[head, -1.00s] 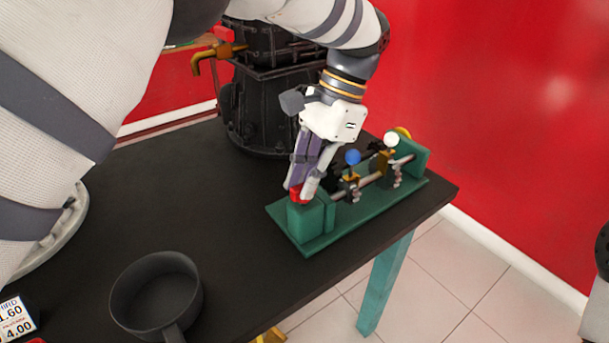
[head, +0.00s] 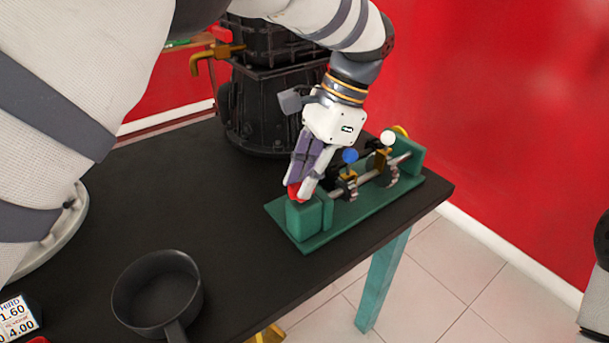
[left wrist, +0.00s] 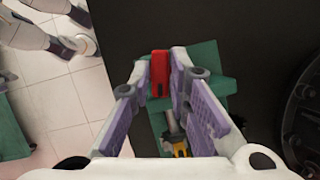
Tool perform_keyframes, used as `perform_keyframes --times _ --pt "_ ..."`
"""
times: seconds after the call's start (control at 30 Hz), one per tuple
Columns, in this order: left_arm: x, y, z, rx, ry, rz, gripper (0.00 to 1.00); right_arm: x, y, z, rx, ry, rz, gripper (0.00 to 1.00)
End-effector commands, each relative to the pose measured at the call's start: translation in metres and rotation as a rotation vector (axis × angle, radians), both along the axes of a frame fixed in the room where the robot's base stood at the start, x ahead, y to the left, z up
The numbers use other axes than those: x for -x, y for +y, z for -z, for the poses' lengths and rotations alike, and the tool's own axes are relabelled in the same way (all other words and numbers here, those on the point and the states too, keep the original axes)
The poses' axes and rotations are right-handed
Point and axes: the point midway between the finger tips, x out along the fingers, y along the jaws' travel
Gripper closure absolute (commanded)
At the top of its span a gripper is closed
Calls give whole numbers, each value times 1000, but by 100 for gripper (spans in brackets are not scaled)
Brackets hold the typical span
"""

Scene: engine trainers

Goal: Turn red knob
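The red knob (head: 294,190) sits on top of the green block at the near left end of the green trainer stand (head: 318,240). My left gripper (head: 301,191) reaches down to it from above, its fingers partly covering it in the head view. In the left wrist view, the red knob (left wrist: 160,73) lies between the two fingertips of my left gripper (left wrist: 160,76), one on each side, and the fingers look closed on it. My right gripper is in neither current view.
Behind the knob, the stand carries a rod with a blue ball (head: 350,156) and a white ball (head: 388,138) close to my gripper. A black engine (head: 262,100) stands behind. A dark pan (head: 157,295) is at the near left. The black table (head: 215,215) is clear between them.

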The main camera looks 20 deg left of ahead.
Motion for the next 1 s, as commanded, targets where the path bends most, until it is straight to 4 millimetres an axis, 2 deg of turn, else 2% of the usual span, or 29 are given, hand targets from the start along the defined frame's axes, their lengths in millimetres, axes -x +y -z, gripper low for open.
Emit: perform_keyframes --times 0.33,0.43,0.6,0.7,0.8,1.0 --pt "0 0 -1 -2 1 -1 67 0 0 0 0 0 0 60" --pt "-4 -4 -14 -2 -3 -2 67 0 0 0 0 0 0 60" --pt "-13 -16 -50 0 -5 -1 67 0 0 0 0 0 0 60" --pt "-16 -20 -61 -1 -1 -1 67 0 0 0 0 0 0 60" --pt "-17 -22 -68 -1 1 0 67 0 0 0 0 0 0 60" --pt "-17 -22 -70 -2 1 0 67 0 0 0 0 0 0 60"
